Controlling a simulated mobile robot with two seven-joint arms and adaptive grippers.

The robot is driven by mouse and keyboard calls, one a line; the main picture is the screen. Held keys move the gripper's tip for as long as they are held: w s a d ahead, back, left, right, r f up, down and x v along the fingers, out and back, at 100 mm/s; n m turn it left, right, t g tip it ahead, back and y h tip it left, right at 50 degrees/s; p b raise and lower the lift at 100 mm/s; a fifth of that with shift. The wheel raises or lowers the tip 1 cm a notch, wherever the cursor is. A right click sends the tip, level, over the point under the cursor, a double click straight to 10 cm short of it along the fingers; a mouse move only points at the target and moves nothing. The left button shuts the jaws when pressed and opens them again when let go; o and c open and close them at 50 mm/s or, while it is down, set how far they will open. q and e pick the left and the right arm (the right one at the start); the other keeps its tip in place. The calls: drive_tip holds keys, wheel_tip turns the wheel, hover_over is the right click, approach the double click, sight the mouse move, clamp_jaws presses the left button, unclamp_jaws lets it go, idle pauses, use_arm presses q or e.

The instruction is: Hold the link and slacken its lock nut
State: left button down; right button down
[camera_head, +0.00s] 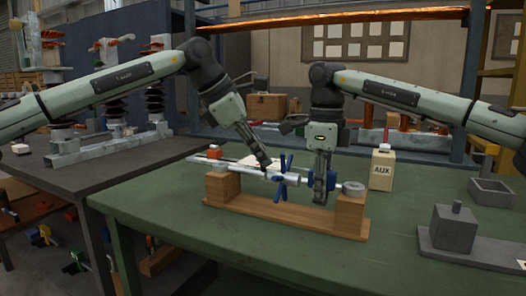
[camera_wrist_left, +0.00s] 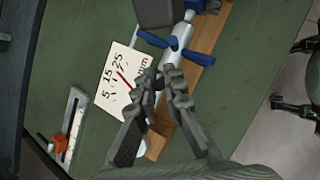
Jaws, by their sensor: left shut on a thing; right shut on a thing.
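The link, a pale grey rod (camera_head: 245,173), lies across a wooden cradle (camera_head: 265,210) between two end blocks. A blue winged nut (camera_head: 284,181) sits mid-rod; it also shows in the left wrist view (camera_wrist_left: 173,43). A grey ring end (camera_head: 354,188) rests at the right block.
Behind the cradle lie a scale card with a red pointer (camera_wrist_left: 123,77) and a slotted gauge with an orange slider (camera_wrist_left: 60,143). The green tabletop (camera_head: 150,205) is clear at front left.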

use_arm(q)
drive_tip(key=t, duration=0.1)
drive_tip(key=s+f+t+h, duration=0.1)
drive_tip(key=t, duration=0.1)
drive_tip(key=s+a+m+t+h, duration=0.1)
drive_tip(key=shift+f+t, duration=0.3)
drive_tip(key=shift+f, duration=0.05)
drive_tip(key=shift+s+h, duration=0.1)
drive_tip(key=shift+h, duration=0.2)
drive_tip(key=c, duration=1.6)
unclamp_jaws()
drive_tip(key=shift+r, duration=0.1)
drive_tip(key=v, duration=1.2)
use_arm(e)
drive_tip(key=c, duration=1.3)
unclamp_jaws()
drive_tip(key=shift+r, duration=0.1)
